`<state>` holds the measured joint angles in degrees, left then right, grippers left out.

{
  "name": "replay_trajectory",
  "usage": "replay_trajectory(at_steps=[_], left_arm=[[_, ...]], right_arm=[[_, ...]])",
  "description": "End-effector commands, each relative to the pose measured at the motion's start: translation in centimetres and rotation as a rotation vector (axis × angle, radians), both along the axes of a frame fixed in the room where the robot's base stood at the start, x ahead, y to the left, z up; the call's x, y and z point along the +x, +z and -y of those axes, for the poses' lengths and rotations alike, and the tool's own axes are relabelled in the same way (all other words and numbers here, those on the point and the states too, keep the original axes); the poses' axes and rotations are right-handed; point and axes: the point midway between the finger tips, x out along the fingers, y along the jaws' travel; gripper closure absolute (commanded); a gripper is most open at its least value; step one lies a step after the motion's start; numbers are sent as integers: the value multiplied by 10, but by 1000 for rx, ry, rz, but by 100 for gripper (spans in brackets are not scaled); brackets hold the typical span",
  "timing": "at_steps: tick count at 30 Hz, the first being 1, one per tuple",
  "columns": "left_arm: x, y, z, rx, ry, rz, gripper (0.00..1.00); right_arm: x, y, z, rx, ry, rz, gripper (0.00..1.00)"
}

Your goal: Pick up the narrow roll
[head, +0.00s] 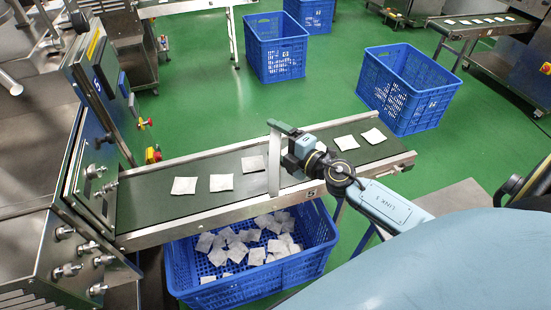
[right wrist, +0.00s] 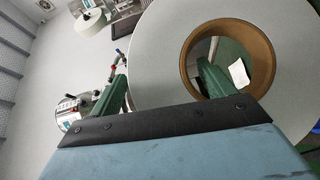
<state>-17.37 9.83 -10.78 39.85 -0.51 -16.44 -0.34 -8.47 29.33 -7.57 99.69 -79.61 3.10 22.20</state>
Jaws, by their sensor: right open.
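A large white roll (right wrist: 290,112) with a brown cardboard core (right wrist: 190,62) faces the camera in the right wrist view. Its outer edge is cut off by the frame. I cannot tell its width from this view. My right gripper (right wrist: 162,85) is open. One dark green finger shows across the core opening, the other near the roll's left edge; I cannot tell contact. In the head view the right gripper (head: 286,143) hangs over the conveyor, beside a pale upright strip that I cannot identify for sure. My left gripper is not in view.
The conveyor (head: 165,208) carries several white teabags. A blue crate (head: 240,285) holding teabags stands below its front side. Other blue crates (head: 405,90) (head: 275,48) stand on the green floor behind. A steel machine (head: 75,190) stands at the left. The floor between is clear.

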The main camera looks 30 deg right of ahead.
Motion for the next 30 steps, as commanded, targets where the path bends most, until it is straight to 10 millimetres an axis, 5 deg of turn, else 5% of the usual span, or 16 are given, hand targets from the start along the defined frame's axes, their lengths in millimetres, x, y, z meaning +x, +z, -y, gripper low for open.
replay_trajectory(at_steps=[3,21,30], left_arm=[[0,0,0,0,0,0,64],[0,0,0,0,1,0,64],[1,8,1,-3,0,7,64]], right_arm=[[0,0,0,0,0,0,21],[0,1,0,1,1,1,98],[0,9,0,0,2,1,98]])
